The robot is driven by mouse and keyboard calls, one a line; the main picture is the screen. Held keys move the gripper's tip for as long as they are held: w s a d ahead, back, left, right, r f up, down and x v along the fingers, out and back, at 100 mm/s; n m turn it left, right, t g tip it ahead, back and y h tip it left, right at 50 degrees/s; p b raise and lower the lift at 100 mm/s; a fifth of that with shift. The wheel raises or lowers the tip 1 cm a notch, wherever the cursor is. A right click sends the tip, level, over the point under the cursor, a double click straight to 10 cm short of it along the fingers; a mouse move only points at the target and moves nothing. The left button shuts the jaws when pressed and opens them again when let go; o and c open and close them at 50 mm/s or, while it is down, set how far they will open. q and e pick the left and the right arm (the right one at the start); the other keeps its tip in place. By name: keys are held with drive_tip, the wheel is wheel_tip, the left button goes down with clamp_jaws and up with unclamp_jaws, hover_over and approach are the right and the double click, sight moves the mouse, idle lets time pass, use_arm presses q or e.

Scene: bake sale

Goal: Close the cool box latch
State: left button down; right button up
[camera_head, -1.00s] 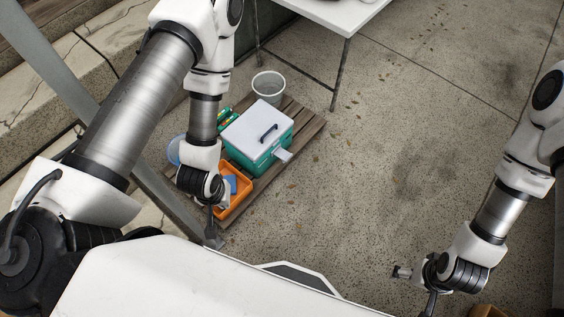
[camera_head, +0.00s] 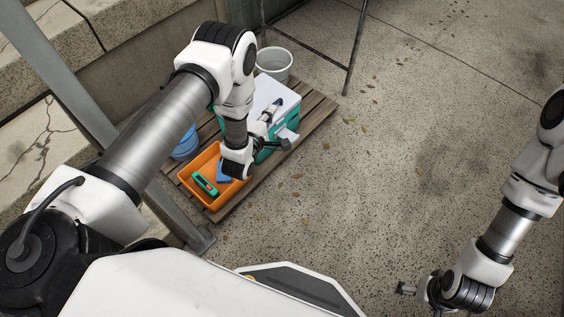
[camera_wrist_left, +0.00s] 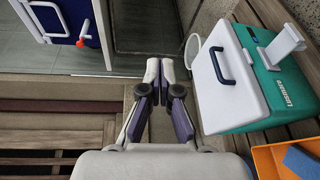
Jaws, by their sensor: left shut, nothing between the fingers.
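The cool box (camera_head: 291,122) is teal with a white lid, standing on a wooden pallet. The lid lies shut, with a dark handle on top. The wrist view shows the cool box (camera_wrist_left: 215,100) on the right. Its white latch flap (camera_head: 287,136) sticks out from the teal side; it also shows in the wrist view (camera_wrist_left: 286,43). My left gripper (camera_head: 273,109) appears over the lid in the head view and hides part of it. Its fingers (camera_wrist_left: 160,68) are shut and empty. My right gripper (camera_head: 404,289) is away at lower right, too small to judge.
An orange crate (camera_head: 185,177) holding green and blue items sits beside the cool box on the pallet (camera_head: 315,113). A grey bucket (camera_head: 274,66) stands behind, near a table leg (camera_head: 353,58). The floor to the right is clear.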

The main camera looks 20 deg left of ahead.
use_arm(q)
wheel_tip(320, 180, down, 31)
drive_tip(key=s+b, duration=0.1)
drive_tip(key=b, duration=2.1)
drive_tip(key=shift+s+r+n+t, duration=0.2)
drive_tip(key=shift+n+t, duration=0.1)
drive_tip(key=shift+t, duration=0.1)
use_arm(e)
wheel_tip(320, 180, down, 25)
drive_tip(key=shift+w, duration=0.1)
drive_tip(key=shift+t, duration=0.4)
drive_tip(key=f+b, duration=0.2)
drive_tip(key=w+f+b, duration=0.1)
drive_tip(key=f+b, duration=0.1)
drive_tip(key=w+f+b, duration=0.1)
drive_tip(key=f+b, duration=0.1)
drive_tip(key=shift+d+f, duration=0.1)
drive_tip(key=shift+f, duration=0.4)
drive_tip(key=shift+w, duration=0.1)
use_arm(q)
drive_tip(key=w, duration=1)
drive_tip(key=shift+d+f, duration=0.15)
drive_tip(key=shift+f, duration=0.15)
